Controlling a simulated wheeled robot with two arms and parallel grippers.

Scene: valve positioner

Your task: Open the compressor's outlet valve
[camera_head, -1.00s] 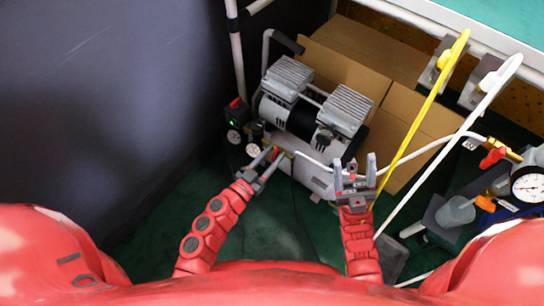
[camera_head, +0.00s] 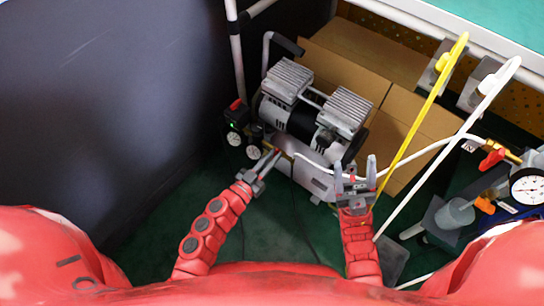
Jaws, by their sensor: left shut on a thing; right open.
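The compressor (camera_head: 318,114), silver with a black middle, stands on the green floor in the centre. Its outlet valve (camera_head: 278,151) is at its front lower left, where the white hose starts; only a small bit of its red handle shows. My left gripper (camera_head: 270,158) is shut on the valve's handle, and its fingers hide most of it. My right gripper (camera_head: 355,170) is open and empty, fingers pointing up, in front of the compressor's lower right. The white hose passes close behind it.
Cardboard boxes (camera_head: 397,125) stand behind the compressor. Yellow (camera_head: 418,118) and white hoses hang down at the right. A gauge (camera_head: 527,187) and a red-handled valve (camera_head: 491,159) are at the far right. A dark panel (camera_head: 105,100) fills the left. Green floor is free in front.

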